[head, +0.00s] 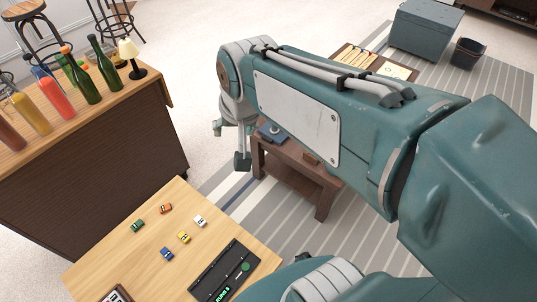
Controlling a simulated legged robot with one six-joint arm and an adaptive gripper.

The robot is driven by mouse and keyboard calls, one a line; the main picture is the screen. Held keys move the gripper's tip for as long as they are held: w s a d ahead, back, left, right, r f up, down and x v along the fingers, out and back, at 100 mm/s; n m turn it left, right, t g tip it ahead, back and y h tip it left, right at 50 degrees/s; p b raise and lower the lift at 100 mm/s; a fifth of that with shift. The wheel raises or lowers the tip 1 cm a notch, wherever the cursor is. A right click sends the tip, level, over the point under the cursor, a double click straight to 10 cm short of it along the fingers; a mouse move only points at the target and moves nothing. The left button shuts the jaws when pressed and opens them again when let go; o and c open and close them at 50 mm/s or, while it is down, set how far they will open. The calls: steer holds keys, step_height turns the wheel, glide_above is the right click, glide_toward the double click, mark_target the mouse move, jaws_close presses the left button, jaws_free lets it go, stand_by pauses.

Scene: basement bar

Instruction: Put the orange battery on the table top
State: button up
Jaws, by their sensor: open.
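I cannot make out an orange battery for certain. A small orange item (165,208), shaped like a toy car, lies on the light wooden table (110,262) at the lower left. My gripper (238,150) hangs from the end of my arm in the middle of the view, apart from that item, and appears in front of the edge of a low dark-brown table (290,158). It is open, and I see nothing between its fingers. My arm hides part of the low table's top. That top carries a dark blue item (272,134) and a small brown block (311,158).
Green (137,225), white (200,221), yellow (184,237) and blue (166,254) toy cars lie near the orange one. A black flat case (220,272) lies beside them. Bottles (84,82) and a lamp (130,58) stand on the bar. Striped rug (230,200) covers the floor between.

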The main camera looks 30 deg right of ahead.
steer(key=s+d+n+t, duration=0.1)
steer(key=s+d+n, duration=0.2)
steer(key=s, duration=0.6)
steer(key=shift+s+f+h, duration=0.3)
steer(key=shift+s+f, duration=0.05)
steer(key=shift+f, duration=0.05)
steer(key=o, duration=0.4)
steer(key=shift+w, duration=0.1)
